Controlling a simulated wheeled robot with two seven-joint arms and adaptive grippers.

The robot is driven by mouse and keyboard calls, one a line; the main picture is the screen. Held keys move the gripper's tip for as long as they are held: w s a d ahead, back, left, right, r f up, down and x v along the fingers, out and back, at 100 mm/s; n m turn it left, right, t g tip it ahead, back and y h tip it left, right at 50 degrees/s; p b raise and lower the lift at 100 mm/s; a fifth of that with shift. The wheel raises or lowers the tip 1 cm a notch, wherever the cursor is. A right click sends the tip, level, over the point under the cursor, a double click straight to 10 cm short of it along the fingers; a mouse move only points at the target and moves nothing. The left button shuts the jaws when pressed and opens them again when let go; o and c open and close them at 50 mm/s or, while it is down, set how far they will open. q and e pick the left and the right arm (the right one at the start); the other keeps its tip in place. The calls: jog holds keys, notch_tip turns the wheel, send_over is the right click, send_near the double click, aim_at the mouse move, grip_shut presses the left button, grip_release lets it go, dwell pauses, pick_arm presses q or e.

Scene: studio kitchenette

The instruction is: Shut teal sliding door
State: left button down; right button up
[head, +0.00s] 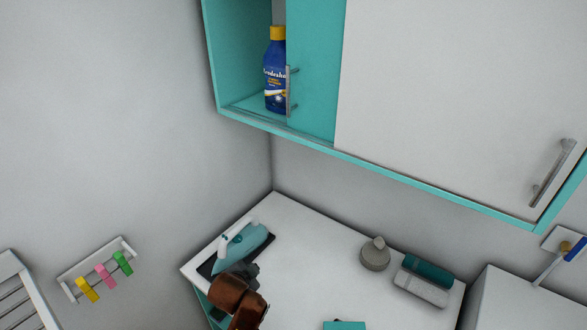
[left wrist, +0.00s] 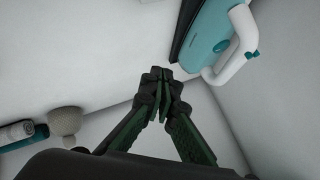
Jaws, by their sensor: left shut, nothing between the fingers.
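The teal sliding door (head: 315,70) is in the wall cabinet in the head view. It stands partly open, with a gap on its left. Its upright metal handle (head: 289,92) is near its left edge. A blue bottle (head: 275,72) with a yellow cap stands in the opening, partly behind the door's edge. My left gripper (head: 250,268) is low over the counter beside the iron, well below the door and apart from it. In the left wrist view its fingers (left wrist: 160,76) are together and empty. My right gripper is not in view.
A white door (head: 450,90) with a metal handle covers the cabinet's right part. On the counter (head: 310,235) are a teal iron (head: 243,247), a grey round-bodied item (head: 375,254) and a teal-and-grey item (head: 424,282). A rack with colored pegs (head: 104,270) is on the left wall.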

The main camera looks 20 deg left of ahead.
pick_arm(q)
jog(key=w+d+r+m+t, duration=0.1)
jog(key=w+d+r, duration=0.15)
jog(key=r, duration=0.35)
jog(key=w+d+r+m+t, duration=0.1)
jog(key=w+r+m, duration=0.1)
jog(key=w+r, duration=0.35)
jog(key=m+t, duration=0.6)
jog(key=t, duration=0.1)
send_near(311, 94)
jog(key=shift+y, duration=0.3)
jog(key=w+p, duration=0.2)
jog(key=w, duration=0.2)
jog(key=shift+w+a, duration=0.1)
jog(key=shift+w, duration=0.25)
jog(key=a+p, duration=0.1)
jog(key=a, duration=0.2)
jog(key=shift+w+a, duration=0.15)
jog(key=shift+a, duration=0.25)
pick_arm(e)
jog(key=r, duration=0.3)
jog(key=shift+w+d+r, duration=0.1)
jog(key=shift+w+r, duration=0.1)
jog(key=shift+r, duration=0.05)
